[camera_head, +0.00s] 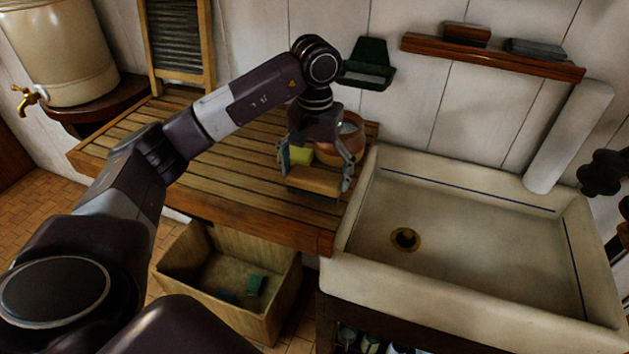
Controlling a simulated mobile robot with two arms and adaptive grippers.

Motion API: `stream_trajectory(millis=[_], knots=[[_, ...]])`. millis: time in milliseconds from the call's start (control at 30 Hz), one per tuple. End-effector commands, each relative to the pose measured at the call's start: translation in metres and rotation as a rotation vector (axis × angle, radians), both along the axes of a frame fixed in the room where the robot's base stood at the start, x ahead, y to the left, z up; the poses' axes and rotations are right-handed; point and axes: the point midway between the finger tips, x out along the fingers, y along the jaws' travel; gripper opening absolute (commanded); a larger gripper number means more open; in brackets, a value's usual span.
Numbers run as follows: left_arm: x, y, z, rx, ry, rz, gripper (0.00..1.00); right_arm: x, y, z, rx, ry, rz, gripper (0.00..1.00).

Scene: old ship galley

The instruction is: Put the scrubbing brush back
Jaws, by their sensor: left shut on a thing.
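My left gripper (317,172) is shut on the scrubbing brush (314,181), a tan wooden block with a dark underside. It holds the brush over the right end of the slatted wooden drainboard (225,165), near its front edge. I cannot tell whether the brush touches the slats. A yellow-green sponge-like block (301,155) shows behind the left finger. A copper-brown pot (352,137) stands just behind the gripper and is partly hidden by it. A dark green holder (369,66) is fixed to the wall above and behind.
The white sink (470,235) adjoins the drainboard on the right and is empty. A wooden shelf (490,57) above it bears a brown block and a grey block. A wooden crate (228,275) with small green items stands below. A dark fixture-like shape (603,172) is at the right edge.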

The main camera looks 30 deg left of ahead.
Motion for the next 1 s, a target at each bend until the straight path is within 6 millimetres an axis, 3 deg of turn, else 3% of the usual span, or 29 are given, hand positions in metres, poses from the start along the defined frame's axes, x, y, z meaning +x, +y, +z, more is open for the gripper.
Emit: stream_trajectory(millis=[200, 567, 600, 667, 1000], knots=[[0.0, 0.0, -0.024, 0.0, 0.001, 0.0, 0.59, -0.004, 0.001, 0.011, 0.001, 0.005, 0.002, 0.4], [0.0, 0.0, -0.031, -0.001, -0.001, 0.0, 0.59, -0.004, 0.006, 0.005, 0.007, 0.005, 0.002, 0.4], [0.0, 0.0, -0.03, -0.001, 0.0, 0.0, 0.92, -0.004, 0.007, 0.006, 0.007, 0.005, 0.002, 0.4], [0.0, 0.0, -0.029, -0.001, 0.0, 0.0, 0.99, -0.004, 0.007, 0.007, 0.008, 0.005, 0.002, 0.4], [0.0, 0.0, -0.027, -0.001, 0.0, 0.0, 1.0, -0.003, 0.007, 0.009, 0.008, 0.004, 0.001, 0.4]])
